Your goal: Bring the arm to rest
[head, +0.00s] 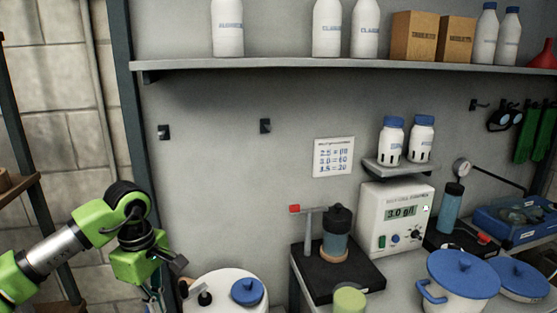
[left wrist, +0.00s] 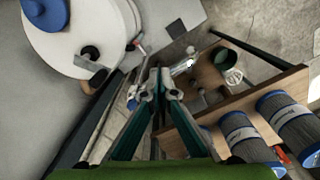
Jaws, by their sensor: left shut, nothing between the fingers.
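My left arm (head: 110,220), green and black, comes in from the lower left in the head view. It is bent, with its wrist in front of the bare wall, left of the white drum (head: 238,284). My left gripper (left wrist: 158,84) shows in the left wrist view with its two dark fingers together and nothing between them. It hangs over a gap between the white drum (left wrist: 80,55) and a wooden shelf rack (left wrist: 245,118). In the head view its fingertips are hard to make out. My right gripper is in neither view.
A wall shelf (head: 320,66) holds white bottles and brown boxes. Below, a white meter (head: 394,218) and a blue-lidded pot (head: 462,285) stand on the bench. Cartridges (left wrist: 287,117) lie on the rack. The wall above my left wrist is clear apart from small hooks (head: 265,126).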

